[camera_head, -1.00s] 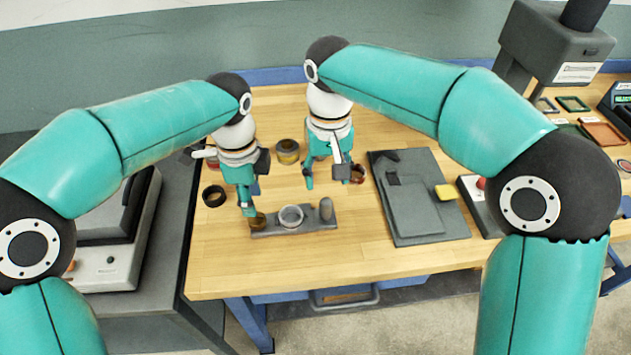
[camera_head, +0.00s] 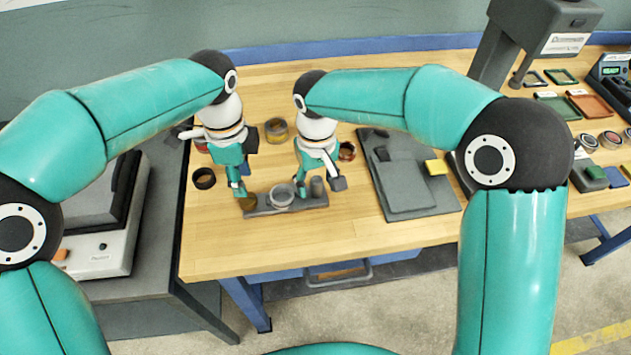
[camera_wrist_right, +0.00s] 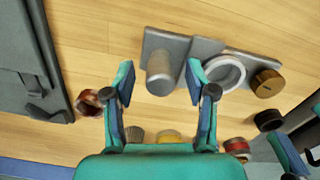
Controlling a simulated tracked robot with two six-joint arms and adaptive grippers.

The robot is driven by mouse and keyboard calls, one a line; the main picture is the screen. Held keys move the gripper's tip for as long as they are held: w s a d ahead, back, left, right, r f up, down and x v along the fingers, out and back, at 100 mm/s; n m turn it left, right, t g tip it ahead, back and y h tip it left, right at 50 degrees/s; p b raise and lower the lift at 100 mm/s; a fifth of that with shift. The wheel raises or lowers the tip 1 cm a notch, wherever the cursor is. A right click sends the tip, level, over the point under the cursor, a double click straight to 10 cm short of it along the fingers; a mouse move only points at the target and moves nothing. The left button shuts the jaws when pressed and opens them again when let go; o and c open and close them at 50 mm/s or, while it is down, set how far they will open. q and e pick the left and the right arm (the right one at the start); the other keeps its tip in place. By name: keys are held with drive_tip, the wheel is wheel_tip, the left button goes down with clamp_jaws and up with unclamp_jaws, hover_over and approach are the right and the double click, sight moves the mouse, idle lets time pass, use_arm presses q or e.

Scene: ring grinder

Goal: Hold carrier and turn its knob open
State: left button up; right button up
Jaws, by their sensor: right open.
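The grey carrier (camera_head: 288,205) lies on the wooden table, with a pale ring (camera_head: 281,194) at its middle and a grey rounded post (camera_head: 317,188) at its right end. Its brass knob (camera_head: 248,203) is at the left end. In the right wrist view the knob (camera_wrist_right: 267,83) shows a slot across its top. My right gripper (camera_head: 318,182) is open over the post, which appears between its fingertips (camera_wrist_right: 162,74) in the wrist view; contact is unclear. My left gripper (camera_head: 241,191) points down close by the knob; its finger opening is unclear.
A dark ring (camera_head: 204,178) lies left of the carrier. A yellow-banded pot (camera_head: 276,130) and a reddish ring (camera_head: 346,151) stand behind. A dark grey plate fixture (camera_head: 410,180) with a yellow block (camera_head: 436,167) is at the right. The table in front is clear.

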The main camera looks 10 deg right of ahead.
sight(248, 198)
drive_tip(key=shift+f, duration=0.45)
clamp_jaws()
use_arm(q)
drive_tip(key=o, duration=0.3)
drive_tip(key=shift+o, duration=0.8)
drive_tip(key=shift+r, duration=0.4)
wheel_tip(248, 198, up, 4)
drive_tip(key=m, duration=0.3)
drive_tip(key=shift+m, duration=0.3)
wheel_tip(248, 198, down, 12)
drive_tip(key=shift+r, duration=0.25)
drive_tip(key=shift+c, duration=0.2)
drive_tip(key=c, duration=1.1)
